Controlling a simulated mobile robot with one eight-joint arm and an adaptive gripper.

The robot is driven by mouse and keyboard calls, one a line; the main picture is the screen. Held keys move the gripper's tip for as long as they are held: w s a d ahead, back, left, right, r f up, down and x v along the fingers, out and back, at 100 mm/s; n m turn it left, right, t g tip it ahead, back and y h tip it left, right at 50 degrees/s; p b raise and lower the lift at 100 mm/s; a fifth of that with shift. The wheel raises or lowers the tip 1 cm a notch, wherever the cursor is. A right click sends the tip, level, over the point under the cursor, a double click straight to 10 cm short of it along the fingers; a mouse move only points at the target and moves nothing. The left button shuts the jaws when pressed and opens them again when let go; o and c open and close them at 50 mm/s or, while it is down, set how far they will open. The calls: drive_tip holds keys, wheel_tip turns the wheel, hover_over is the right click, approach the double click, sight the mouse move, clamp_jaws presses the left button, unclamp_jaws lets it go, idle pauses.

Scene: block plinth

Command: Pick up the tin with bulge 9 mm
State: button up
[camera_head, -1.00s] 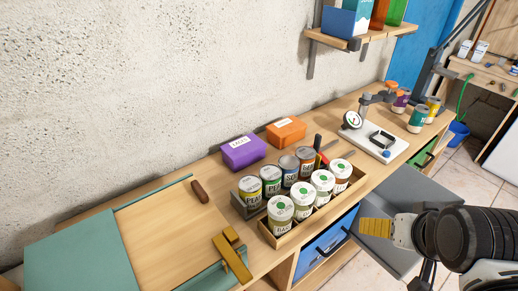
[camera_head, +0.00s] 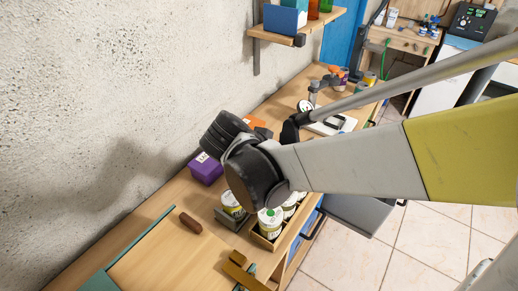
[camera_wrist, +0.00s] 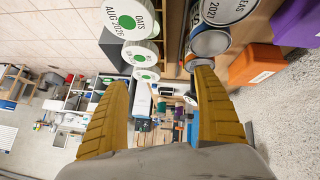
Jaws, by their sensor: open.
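My gripper itself is hidden there. In the wrist view my gripper (camera_wrist: 163,78) is open, its two yellow fingers apart and nothing gripped. A tin marked OATS AUG 2026 (camera_wrist: 127,20) is at the top left, with more white-lidded tins (camera_wrist: 141,53) below it. A silver-rimmed tin (camera_wrist: 210,42) is close to the right fingertip, contact unclear. I cannot tell any bulge.
A purple box (camera_head: 206,168) and a partly hidden orange box (camera_head: 255,122) stand along the wall. The orange box also shows in the wrist view (camera_wrist: 257,64). A brown bar (camera_head: 190,223) lies on the left bench top.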

drive_tip(key=a+f+m+h, duration=0.1)
drive_tip(key=a, duration=0.2)
drive_tip(key=a+f+m+t+h, duration=0.1)
drive_tip(key=a, duration=0.2)
drive_tip(key=w+a+f+m+t, duration=0.1)
drive_tip(key=a+f, duration=0.1)
drive_tip(key=a, duration=0.1)
drive_tip(key=shift+a+m+h, duration=0.25)
drive_tip(key=shift+m+h, duration=0.05)
drive_tip(key=shift+h, duration=0.1)
drive_tip(key=shift+a+f, duration=0.2)
drive_tip(key=shift+a, duration=0.05)
drive_tip(key=shift+f+m, duration=0.2)
drive_tip(key=shift+m, duration=0.1)
drive_tip(key=b+x, duration=0.3)
drive_tip(key=x, duration=0.3)
drive_tip(key=shift+w+d, duration=0.1)
drive_tip(key=shift+d, duration=0.2)
drive_tip(key=shift+w+d+f, duration=0.15)
drive_tip(key=shift+w+d, duration=0.1)
drive_tip(key=shift+w, duration=0.05)
drive_tip(key=c, duration=1.5)
